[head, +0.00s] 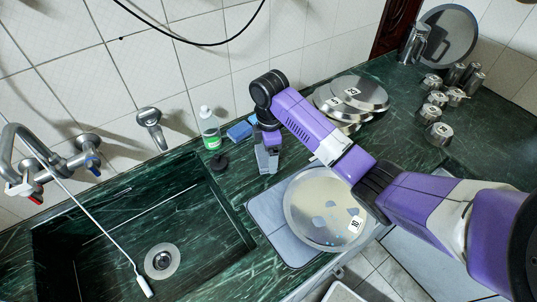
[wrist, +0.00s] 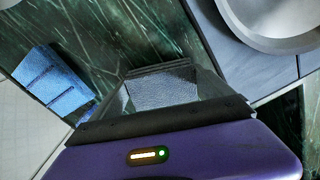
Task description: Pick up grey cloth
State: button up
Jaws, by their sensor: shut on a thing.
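A grey textured cloth (wrist: 165,90) lies between the fingers of my gripper in the wrist view, and the gripper (wrist: 163,84) is shut on it. In the head view my gripper (head: 267,160) points down over the green counter, between the sink and the stacked metal lids. The cloth is hard to make out there behind the fingers. I cannot tell whether it still touches the counter.
A blue sponge (head: 240,131) and a green-labelled bottle (head: 209,128) stand left of my gripper; the sponge shows in the wrist view (wrist: 52,82). A large metal dish (head: 318,205) sits on a grey mat (head: 270,216) nearer. The sink (head: 150,235) opens at left; metal lids (head: 360,92) are behind right.

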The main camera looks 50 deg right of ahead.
notch_tip(320, 180, up, 20)
jog(key=p, duration=0.5)
jog(key=shift+f, duration=0.25)
jog(key=o, duration=0.9)
jog(key=c, duration=0.6)
jog(key=shift+s+p, duration=0.1)
jog(key=shift+p, duration=0.3)
